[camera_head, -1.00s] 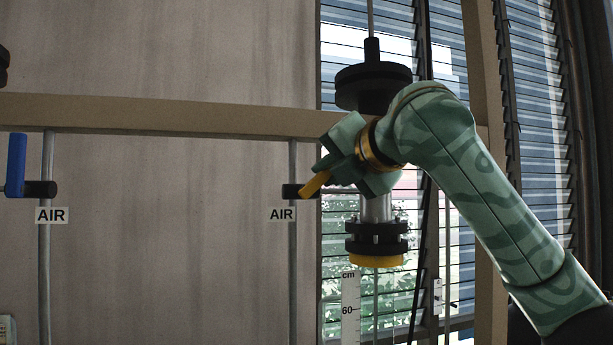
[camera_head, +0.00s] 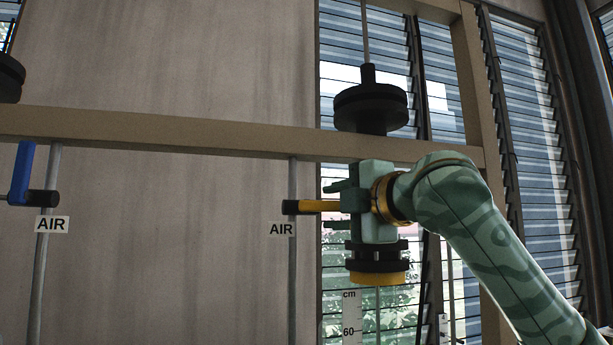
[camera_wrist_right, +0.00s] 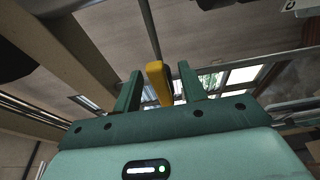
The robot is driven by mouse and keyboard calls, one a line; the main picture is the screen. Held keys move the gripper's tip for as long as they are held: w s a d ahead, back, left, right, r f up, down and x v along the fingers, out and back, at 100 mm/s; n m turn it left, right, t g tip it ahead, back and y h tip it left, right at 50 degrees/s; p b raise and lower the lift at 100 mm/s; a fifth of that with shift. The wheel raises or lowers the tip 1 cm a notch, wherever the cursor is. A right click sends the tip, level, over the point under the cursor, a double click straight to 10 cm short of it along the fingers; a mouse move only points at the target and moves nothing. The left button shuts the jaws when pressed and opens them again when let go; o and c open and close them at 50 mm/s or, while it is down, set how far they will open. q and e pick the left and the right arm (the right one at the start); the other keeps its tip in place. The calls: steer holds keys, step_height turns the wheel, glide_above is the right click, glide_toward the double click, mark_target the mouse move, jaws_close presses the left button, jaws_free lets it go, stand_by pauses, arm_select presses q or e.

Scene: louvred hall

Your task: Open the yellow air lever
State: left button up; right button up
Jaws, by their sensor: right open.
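The yellow air lever (camera_head: 320,206) lies level in the head view, running right from its black pivot (camera_head: 290,207) on the thin pipe. An AIR label (camera_head: 281,229) is just below the pivot. My right gripper (camera_head: 334,206) is open, with one finger above the lever and one below it. In the right wrist view the yellow lever (camera_wrist_right: 158,84) stands between the two spread fingers of the gripper (camera_wrist_right: 160,70), with gaps on both sides. The lever's outer end is hidden by the gripper in the head view. My left gripper is not in view.
A blue lever (camera_head: 21,172) stands upright on another pipe at left, above its AIR label (camera_head: 51,225). A tan beam (camera_head: 180,135) crosses above. A black-collared cylinder with a yellow base (camera_head: 378,278) hangs behind my gripper, above a scale (camera_head: 351,318). The wall between the pipes is clear.

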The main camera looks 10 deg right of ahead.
steer(key=a+v, duration=0.1)
steer(key=v, duration=0.5)
steer(key=shift+s, duration=0.55)
steer(key=shift+d+b, duration=0.2)
steer(key=shift+b, duration=0.1)
steer(key=b+v, duration=0.3)
steer(key=v, duration=1.3)
steer(key=shift+s+b, duration=0.2)
steer(key=shift+b, duration=0.1)
steer(key=shift+w+f, duration=0.1)
steer(key=shift+w, duration=0.05)
